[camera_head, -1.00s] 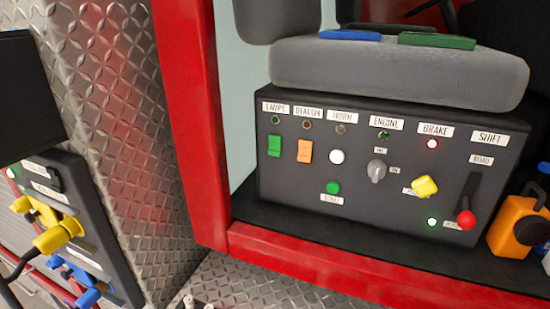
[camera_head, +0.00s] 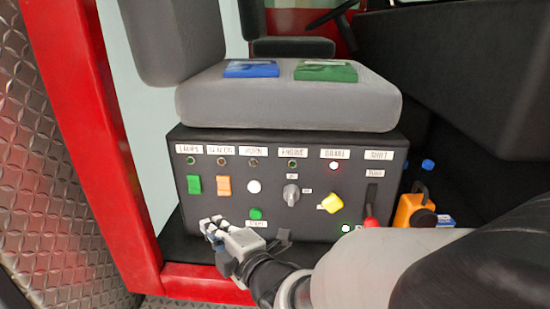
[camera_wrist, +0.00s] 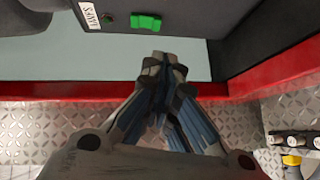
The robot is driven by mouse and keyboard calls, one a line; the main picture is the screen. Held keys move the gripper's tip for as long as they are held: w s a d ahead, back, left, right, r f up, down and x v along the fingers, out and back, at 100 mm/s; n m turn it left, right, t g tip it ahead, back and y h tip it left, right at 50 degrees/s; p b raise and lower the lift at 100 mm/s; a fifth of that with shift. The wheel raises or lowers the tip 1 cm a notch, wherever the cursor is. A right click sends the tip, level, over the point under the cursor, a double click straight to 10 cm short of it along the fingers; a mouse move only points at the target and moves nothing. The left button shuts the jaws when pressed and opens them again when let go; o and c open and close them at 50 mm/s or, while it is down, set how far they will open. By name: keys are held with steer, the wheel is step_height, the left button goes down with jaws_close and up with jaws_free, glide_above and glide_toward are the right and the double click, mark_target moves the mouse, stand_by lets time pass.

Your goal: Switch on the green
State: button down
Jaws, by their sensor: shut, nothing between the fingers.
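The green rocker switch (camera_head: 194,185) is on the left of the black control panel (camera_head: 215,207), below the LAMPS label and its small dark green lamp (camera_head: 190,160). The green switch also shows at the top of the wrist view (camera_wrist: 146,22). A round green button (camera_head: 256,213) sits lower on the panel, above a START label. My gripper (camera_head: 210,226) is shut and empty, below the green switch and left of the green button, apart from both. In the wrist view the closed fingertips (camera_wrist: 164,62) lie just below the panel's edge.
An orange rocker switch (camera_head: 224,186), white button (camera_head: 254,187), grey knob (camera_head: 291,194) and yellow knob (camera_head: 331,203) are close by. A red door frame (camera_head: 85,130) stands left. The grey seat (camera_head: 290,105) is above the panel.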

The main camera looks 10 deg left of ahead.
mark_target(194, 185)
steer(key=shift+s+a+r+n+y, duration=0.1)
steer(key=shift+s+a+n+y, duration=0.2)
steer(key=shift+a, duration=0.15)
steer(key=shift+s+a+r+n+y, duration=0.1)
steer(key=shift+s+a+n+y, duration=0.15)
steer(key=shift+a, duration=0.2)
steer(key=w+d+p+x, duration=0.1)
steer(key=w+x, duration=0.1)
steer(key=x, duration=1)
steer(key=shift+w+f+p, duration=0.3)
steer(key=shift+w+f, duration=0.05)
steer(key=shift+w+d+f+b, duration=0.1)
steer(key=shift+b, duration=0.35)
